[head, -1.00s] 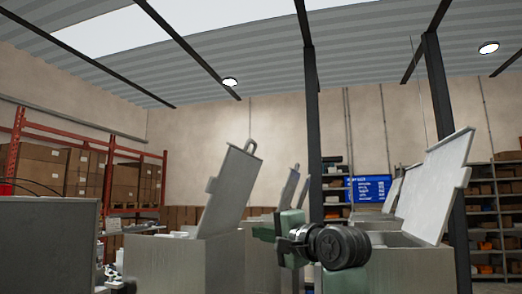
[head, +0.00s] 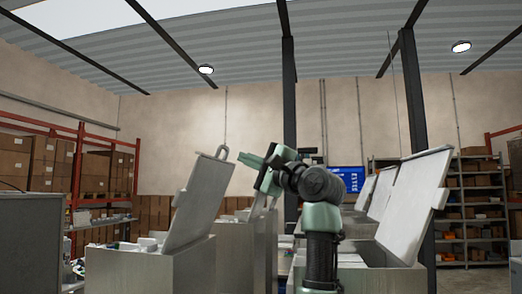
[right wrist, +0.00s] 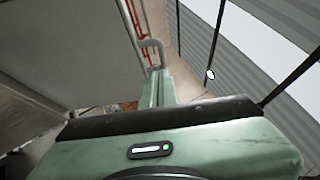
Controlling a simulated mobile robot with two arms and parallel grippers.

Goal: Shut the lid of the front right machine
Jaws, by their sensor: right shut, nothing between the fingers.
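The near right machine (head: 372,279) is a grey box with its lid (head: 413,195) open, leaning up and back to the right. The near left machine (head: 150,272) also has its lid (head: 196,198) standing open, with a loop handle (head: 222,152) at the top. My right gripper (head: 248,161) is raised between these two machines, pointing left, a little to the right of that handle in the picture. Its fingers (right wrist: 158,88) are shut and empty. In the right wrist view a grey panel (right wrist: 60,45) and a loop handle (right wrist: 151,44) lie beyond them; contact cannot be told. My left gripper is out of view.
More machines with raised lids (head: 380,194) stand behind. A grey box (head: 32,240) is at the left edge. Dark posts (head: 289,120) rise behind the machines. Shelves (head: 478,205) stand at the back right.

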